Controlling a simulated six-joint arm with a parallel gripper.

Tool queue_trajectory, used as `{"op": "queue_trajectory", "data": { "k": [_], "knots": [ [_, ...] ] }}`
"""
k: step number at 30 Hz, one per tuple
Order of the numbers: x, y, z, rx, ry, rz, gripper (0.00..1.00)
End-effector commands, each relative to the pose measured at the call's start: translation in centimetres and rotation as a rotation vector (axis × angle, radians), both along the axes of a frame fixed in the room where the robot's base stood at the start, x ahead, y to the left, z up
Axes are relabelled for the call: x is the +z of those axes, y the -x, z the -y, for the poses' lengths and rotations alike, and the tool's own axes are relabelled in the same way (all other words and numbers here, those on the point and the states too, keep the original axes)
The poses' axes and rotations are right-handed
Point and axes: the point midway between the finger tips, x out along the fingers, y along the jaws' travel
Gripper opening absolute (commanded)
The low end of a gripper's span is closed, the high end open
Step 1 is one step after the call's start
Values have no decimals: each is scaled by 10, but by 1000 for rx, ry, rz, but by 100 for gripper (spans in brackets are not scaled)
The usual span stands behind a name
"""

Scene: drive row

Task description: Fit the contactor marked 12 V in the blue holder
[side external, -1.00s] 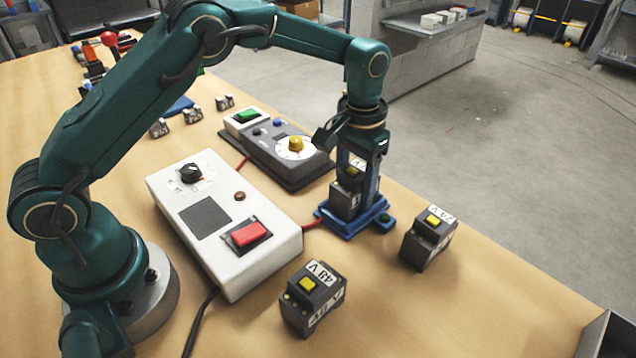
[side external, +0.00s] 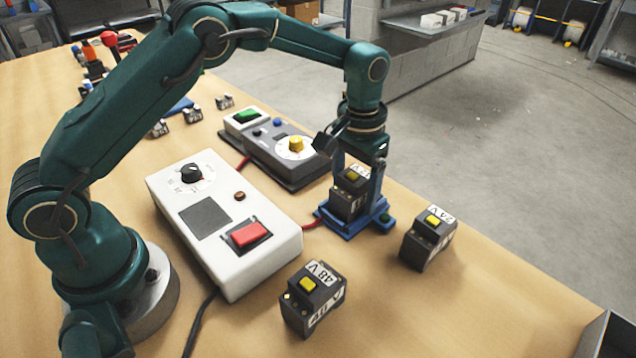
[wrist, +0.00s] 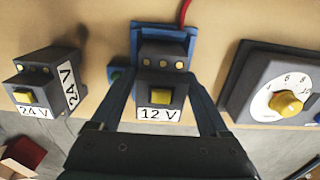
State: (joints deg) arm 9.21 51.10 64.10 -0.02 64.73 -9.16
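The contactor marked 12 V (wrist: 162,85) is dark grey with a yellow button and stands upright in the blue holder (wrist: 145,30). In the side view the contactor (side external: 349,193) stands between my fingers, within the blue holder (side external: 346,229). My gripper (side external: 358,200) is open, pointing down, with one finger on each side of the contactor. In the wrist view the fingers of my gripper (wrist: 163,80) stand apart from its sides. The contactor's lower part is hidden by the holder and fingers, so its exact depth cannot be told.
A 24 V contactor (side external: 428,240) stands right of the holder, and a 48 V contactor (side external: 312,300) nearer the camera. A white box with a red switch (side external: 220,225) and a grey dial unit (side external: 280,150) stand left of the holder. A dark tray edge (side external: 610,335) shows at lower right.

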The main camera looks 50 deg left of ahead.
Motion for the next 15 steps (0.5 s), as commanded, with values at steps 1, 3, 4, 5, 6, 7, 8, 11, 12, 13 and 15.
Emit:
{"op": "queue_trajectory", "data": {
  "k": [1, 3, 4, 5, 6, 7, 8, 11, 12, 13, 15],
  "knots": [
    [0, 0, 0, 0, 0, 0, 91],
    [0, 0, 0, 0, 0, 0, 91],
    [0, 0, 0, 0, 0, -1, 91],
    [0, 0, 0, 0, 0, -1, 91],
    [0, 0, 0, 0, 0, -1, 91],
    [0, 0, 0, 0, 0, -1, 91],
    [-1, 0, 0, 0, -1, -2, 91],
    [1, 0, 0, 0, -1, -2, 91],
    [3, 0, 0, 0, -1, -1, 91],
    [5, 0, 0, 0, 0, -1, 91],
    [12, 0, 0, 0, 0, 2, 91]
  ]
}}
